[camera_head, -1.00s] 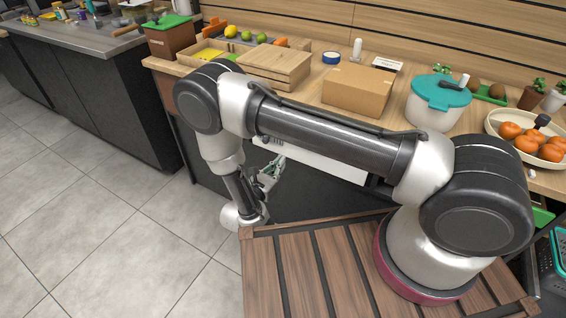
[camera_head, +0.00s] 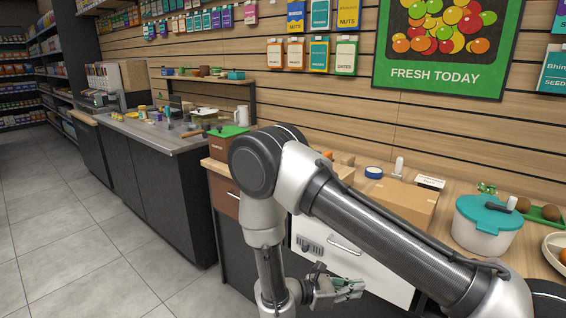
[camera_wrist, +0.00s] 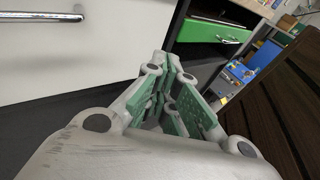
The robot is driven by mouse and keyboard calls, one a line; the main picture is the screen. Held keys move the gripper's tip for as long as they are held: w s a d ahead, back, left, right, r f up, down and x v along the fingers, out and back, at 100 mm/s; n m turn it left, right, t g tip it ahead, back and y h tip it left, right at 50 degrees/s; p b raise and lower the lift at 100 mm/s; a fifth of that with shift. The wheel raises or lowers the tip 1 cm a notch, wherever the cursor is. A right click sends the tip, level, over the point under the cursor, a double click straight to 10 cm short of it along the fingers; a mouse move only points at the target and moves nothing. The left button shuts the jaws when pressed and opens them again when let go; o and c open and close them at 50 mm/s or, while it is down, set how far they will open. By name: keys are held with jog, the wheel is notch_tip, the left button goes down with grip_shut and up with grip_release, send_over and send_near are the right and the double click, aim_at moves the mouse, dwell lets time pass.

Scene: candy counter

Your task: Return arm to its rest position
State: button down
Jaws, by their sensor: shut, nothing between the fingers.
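My arm is folded, with its elbow high in front of the counter and its forearm hanging down. My gripper (camera_head: 352,288) is at the bottom of the head view, low in front of the white drawer front (camera_head: 350,262), and points to the right. In the wrist view my gripper (camera_wrist: 172,80) shows its green-padded fingers close together, with nothing between them. A white panel with a metal handle (camera_wrist: 42,17) is at the upper left there, apart from the fingers.
The counter holds a cardboard box (camera_head: 396,203), a teal-lidded pot (camera_head: 487,222) and a brown box with a green lid (camera_head: 228,143). A slatted wooden surface (camera_wrist: 285,105) is at the right in the wrist view. The tiled floor (camera_head: 80,235) at left is clear.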

jog(key=s+d+r+m+y, duration=0.5)
jog(key=r+m, duration=0.2)
jog(key=r, duration=0.5)
jog(key=s+d+r+m+y, duration=0.5)
jog(key=d+r+m, duration=0.1)
jog(key=r, duration=0.6)
jog(key=s+d+r+m+y, duration=0.5)
jog(key=s+r+m, duration=0.1)
jog(key=r, duration=0.7)
jog(key=shift+d+m+t, duration=0.3)
jog(key=shift+m+t, duration=0.1)
jog(key=shift+m, duration=0.5)
